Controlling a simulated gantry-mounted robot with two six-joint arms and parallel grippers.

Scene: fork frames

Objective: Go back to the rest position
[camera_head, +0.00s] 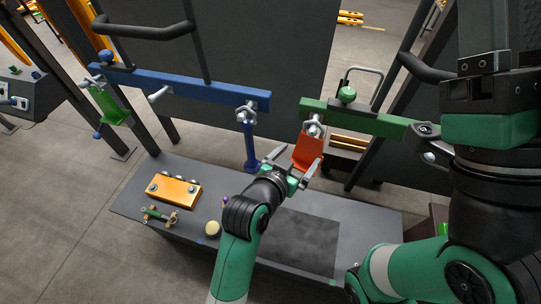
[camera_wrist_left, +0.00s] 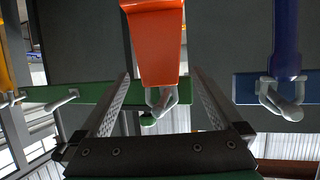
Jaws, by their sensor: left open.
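My left gripper (camera_head: 301,155) is open, its two fingers spread in front of an orange-red hanging part (camera_head: 308,148). In the left wrist view the same orange-red part (camera_wrist_left: 153,42) shows between and beyond the open fingers (camera_wrist_left: 162,73), and I see no finger closed on it. It hangs from a metal hook on the green bar (camera_head: 367,120). The green bar also crosses the left wrist view (camera_wrist_left: 85,92). My right gripper cannot be made out; only green and black arm links show at the right.
A blue bar (camera_head: 175,85) carries a blue hanging part (camera_head: 250,148) close left of my gripper and a green one (camera_head: 109,107) at its left end. The grey table (camera_head: 135,200) below holds an orange block (camera_head: 174,190), a small green-and-tan part (camera_head: 160,215) and a round cream piece (camera_head: 212,229).

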